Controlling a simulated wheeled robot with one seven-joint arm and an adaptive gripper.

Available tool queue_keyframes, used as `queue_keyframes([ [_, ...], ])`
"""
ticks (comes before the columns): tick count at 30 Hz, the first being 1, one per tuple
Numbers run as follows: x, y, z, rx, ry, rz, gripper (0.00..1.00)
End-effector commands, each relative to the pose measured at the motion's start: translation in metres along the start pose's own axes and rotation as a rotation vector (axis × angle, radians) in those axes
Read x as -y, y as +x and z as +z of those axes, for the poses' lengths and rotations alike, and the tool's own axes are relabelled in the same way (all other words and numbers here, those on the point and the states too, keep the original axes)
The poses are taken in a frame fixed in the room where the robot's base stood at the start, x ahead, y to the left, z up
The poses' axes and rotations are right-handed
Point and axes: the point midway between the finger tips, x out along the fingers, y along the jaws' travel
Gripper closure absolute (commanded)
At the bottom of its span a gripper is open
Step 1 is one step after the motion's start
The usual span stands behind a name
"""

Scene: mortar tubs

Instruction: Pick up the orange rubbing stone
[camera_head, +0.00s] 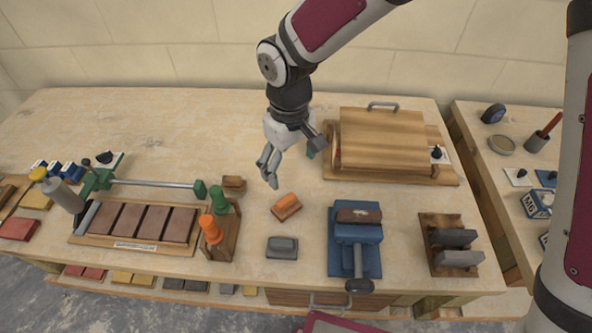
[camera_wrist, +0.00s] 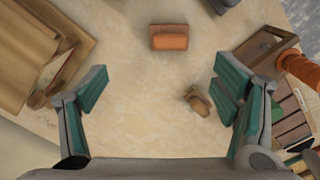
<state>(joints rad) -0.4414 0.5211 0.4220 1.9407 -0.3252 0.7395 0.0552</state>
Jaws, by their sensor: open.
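My gripper (camera_head: 270,168) is open and empty above the bench, behind and slightly left of the stone.
A grey block (camera_head: 282,247) lies in front of the stone. A blue vise (camera_head: 356,240) stands to the right. A small brown block (camera_head: 234,184) and a rack (camera_head: 222,235) holding the handled tools are left. A wooden box (camera_head: 385,140) stands behind right.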

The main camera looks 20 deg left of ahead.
Motion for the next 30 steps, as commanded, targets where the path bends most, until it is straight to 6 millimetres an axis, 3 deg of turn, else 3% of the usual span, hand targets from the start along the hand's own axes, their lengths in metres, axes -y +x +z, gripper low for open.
queue_keyframes([
  [5, 0.011, 0.016, -0.006, 0.005, -0.022, -0.014, 0.18],
  [16, 0.012, 0.079, -0.004, 0.006, -0.020, -0.014, 0.18],
  [25, 0.013, 0.100, -0.004, 0.005, -0.020, -0.014, 0.18],
  [30, 0.018, 0.122, -0.002, 0.006, -0.020, -0.014, 0.18],
])
